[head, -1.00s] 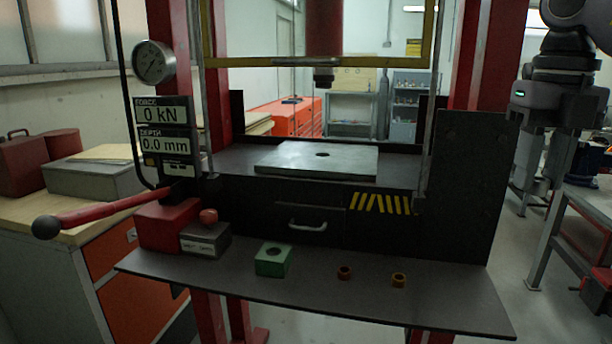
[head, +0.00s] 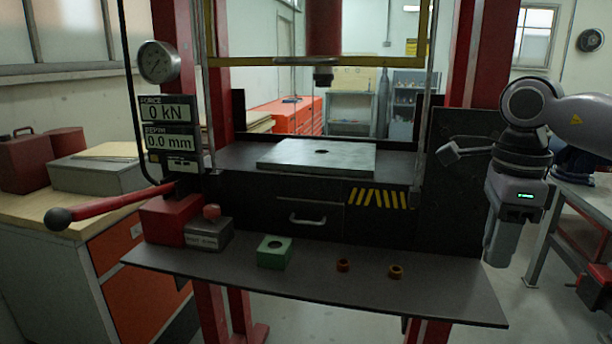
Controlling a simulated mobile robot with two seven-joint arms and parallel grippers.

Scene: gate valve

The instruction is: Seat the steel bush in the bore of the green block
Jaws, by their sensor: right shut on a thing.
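The green block (head: 275,254) sits on the dark front shelf of the press, with a round bore (head: 274,244) in its top. Two small brownish-orange rings, a left one (head: 343,265) and a right one (head: 396,271), lie on the shelf to its right. I cannot make out a steel bush. My right gripper (head: 491,262) points down beyond the shelf's right end, well apart from the block. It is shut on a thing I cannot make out. My left gripper is not in view.
The press has a steel plate (head: 317,156) with a hole on its bed, below the ram (head: 323,70). A red lever (head: 115,207) and a small grey box with a red knob (head: 209,233) stand left of the block. The shelf's front is clear.

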